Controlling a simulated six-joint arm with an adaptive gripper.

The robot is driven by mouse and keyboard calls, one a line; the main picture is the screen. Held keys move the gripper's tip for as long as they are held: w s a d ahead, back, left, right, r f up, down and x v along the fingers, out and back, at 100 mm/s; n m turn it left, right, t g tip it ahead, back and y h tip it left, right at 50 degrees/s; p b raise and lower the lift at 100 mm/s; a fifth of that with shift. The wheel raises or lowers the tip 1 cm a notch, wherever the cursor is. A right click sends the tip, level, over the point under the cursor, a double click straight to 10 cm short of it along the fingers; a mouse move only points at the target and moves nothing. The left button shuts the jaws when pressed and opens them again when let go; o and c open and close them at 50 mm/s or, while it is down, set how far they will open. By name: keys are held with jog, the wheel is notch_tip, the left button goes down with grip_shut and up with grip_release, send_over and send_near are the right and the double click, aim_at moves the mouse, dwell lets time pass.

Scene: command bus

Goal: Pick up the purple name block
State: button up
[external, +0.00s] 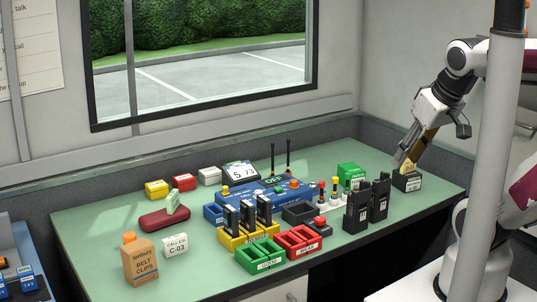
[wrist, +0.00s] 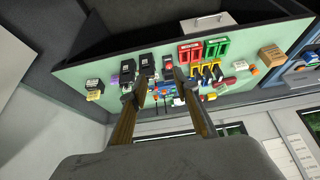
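A small purple patch, likely the purple name block (wrist: 115,79), shows in the wrist view at the left, beside a black radio (wrist: 127,68). It is partly hidden there, and I cannot make it out in the external view. My gripper (wrist: 155,87) has its two fingers apart with nothing between them. In the external view my gripper (external: 413,152) hangs at the right, over the back right of the green table, above or behind a black box with a yellow card (external: 407,181).
Two black radios (external: 367,203) stand left of the black box. A green block (external: 350,173), red and green trays (external: 298,242) and a yellow charger rack (external: 245,236) crowd the middle. A grey post (external: 500,130) stands at the right.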

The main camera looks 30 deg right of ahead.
jog(key=shift+w, duration=0.1)
jog(key=w+d+f+n+g+h, duration=0.15)
jog(key=w+d+n, duration=0.3)
jog(key=w, duration=0.45)
jog(key=w+d+f+n+g+h, duration=0.1)
jog(key=w+d+n+g, duration=0.1)
jog(key=w+d+n, duration=0.45)
jog(key=w+d+f+n+g+h, duration=0.1)
jog(key=w+d+f+n, duration=0.1)
jog(key=w+d+f, duration=0.3)
jog(key=w+d+f+n+g+h, duration=0.1)
jog(key=w+d+f+n, duration=0.2)
jog(key=w+f, duration=0.6)
notch_tip(320, 180, down, 4)
jog(key=shift+w+d+r+n+g, duration=0.1)
jog(key=shift+w+d+n+g, duration=0.25)
jog(key=shift+d, duration=0.9)
jog(key=shift+x, duration=1.35)
